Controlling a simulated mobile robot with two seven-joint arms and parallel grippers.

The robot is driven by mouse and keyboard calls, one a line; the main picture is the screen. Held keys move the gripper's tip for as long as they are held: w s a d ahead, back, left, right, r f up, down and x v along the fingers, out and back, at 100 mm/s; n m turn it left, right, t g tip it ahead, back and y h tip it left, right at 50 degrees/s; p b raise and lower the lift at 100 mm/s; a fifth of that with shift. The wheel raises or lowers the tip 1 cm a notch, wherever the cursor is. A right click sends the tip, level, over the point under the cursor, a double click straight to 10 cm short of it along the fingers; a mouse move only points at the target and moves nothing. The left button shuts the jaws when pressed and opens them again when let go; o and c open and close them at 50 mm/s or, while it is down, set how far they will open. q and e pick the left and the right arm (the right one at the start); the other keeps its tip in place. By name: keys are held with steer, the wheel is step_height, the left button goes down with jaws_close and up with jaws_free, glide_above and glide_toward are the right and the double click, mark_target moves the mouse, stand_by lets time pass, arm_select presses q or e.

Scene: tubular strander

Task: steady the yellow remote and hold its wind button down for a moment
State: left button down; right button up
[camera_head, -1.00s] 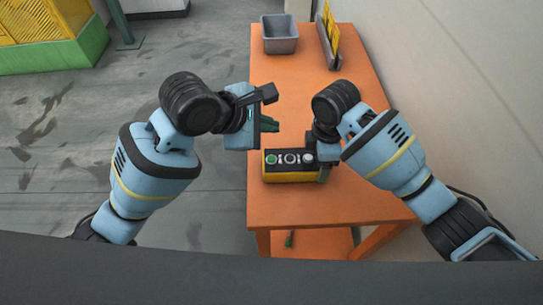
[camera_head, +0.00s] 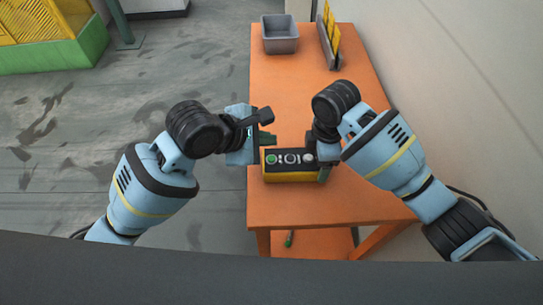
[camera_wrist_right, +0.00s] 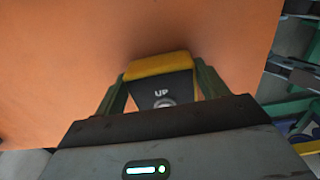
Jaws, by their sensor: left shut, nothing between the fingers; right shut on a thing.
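The yellow remote (camera_head: 291,176) lies on the orange table, its dark face up with a green button (camera_head: 272,159), a ringed middle control (camera_head: 291,158) and a pale button (camera_head: 308,158). My right gripper (camera_head: 325,165) is shut on the remote's right end. In the right wrist view both fingers flank the remote (camera_wrist_right: 158,68), beside a label reading "UP". My left gripper (camera_head: 266,141) is shut and empty, just above and behind the remote's left end near the green button. I cannot tell whether it touches the remote. The button labels are too small to read in the head view.
The orange table (camera_head: 290,208) has free room behind the remote. A grey bin (camera_head: 280,36) and a rack with yellow plates (camera_head: 331,40) stand at its far end. A wall runs along the right. A small green item (camera_head: 289,239) lies on the lower shelf.

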arm_select(q)
steer(key=shift+f, duration=1.95)
steer(key=shift+f, duration=0.15)
stand_by(0.5)
steer(key=shift+f, duration=0.3)
steer(key=shift+f, duration=0.45)
stand_by(2.1)
stand_by(0.9)
steer(key=shift+r, duration=0.9)
steer(key=shift+r, duration=2.5)
